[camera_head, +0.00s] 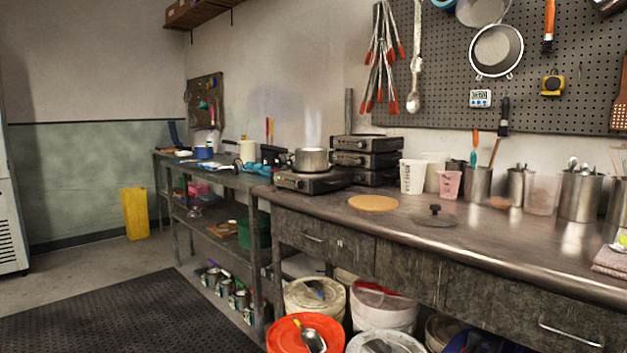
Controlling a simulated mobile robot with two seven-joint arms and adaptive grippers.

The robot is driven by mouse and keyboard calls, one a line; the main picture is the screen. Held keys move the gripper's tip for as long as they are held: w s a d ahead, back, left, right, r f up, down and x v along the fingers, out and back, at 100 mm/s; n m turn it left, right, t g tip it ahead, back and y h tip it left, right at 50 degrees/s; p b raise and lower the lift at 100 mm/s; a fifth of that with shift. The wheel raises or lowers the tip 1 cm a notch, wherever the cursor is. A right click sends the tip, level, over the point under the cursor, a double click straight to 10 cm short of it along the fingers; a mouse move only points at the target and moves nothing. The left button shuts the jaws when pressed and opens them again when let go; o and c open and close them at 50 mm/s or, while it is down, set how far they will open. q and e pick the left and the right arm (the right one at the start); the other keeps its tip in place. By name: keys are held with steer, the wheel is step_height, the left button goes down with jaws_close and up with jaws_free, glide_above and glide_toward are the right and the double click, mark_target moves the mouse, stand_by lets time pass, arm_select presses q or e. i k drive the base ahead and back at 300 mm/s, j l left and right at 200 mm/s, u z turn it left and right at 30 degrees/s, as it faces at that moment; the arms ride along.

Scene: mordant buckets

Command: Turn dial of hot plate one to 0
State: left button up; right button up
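A hot plate (311,182) with a dark body stands at the left end of the metal counter (480,232). A steel pot (311,160) sits on it, with faint steam above. Small dials show on its front face, too small to read their setting. Several more dark hot plates (366,151) are stacked behind it to the right. I cannot tell which one is hot plate one. Neither of my grippers is in view.
A round wooden board (373,203) and a dark lid (435,216) lie on the counter. Cups and steel canisters (580,195) line the wall. Buckets (383,305) stand below. Open floor with a black mat (130,315) lies at left.

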mark_target(299, 184)
steer(key=j+z, duration=0.1)
steer(key=z, duration=0.3)
steer(key=i+j+z, duration=0.1)
steer(key=z, duration=0.25)
steer(key=j+z, duration=0.25)
steer(key=j, duration=0.3)
steer(key=j+z, duration=0.3)
steer(key=j, duration=0.3)
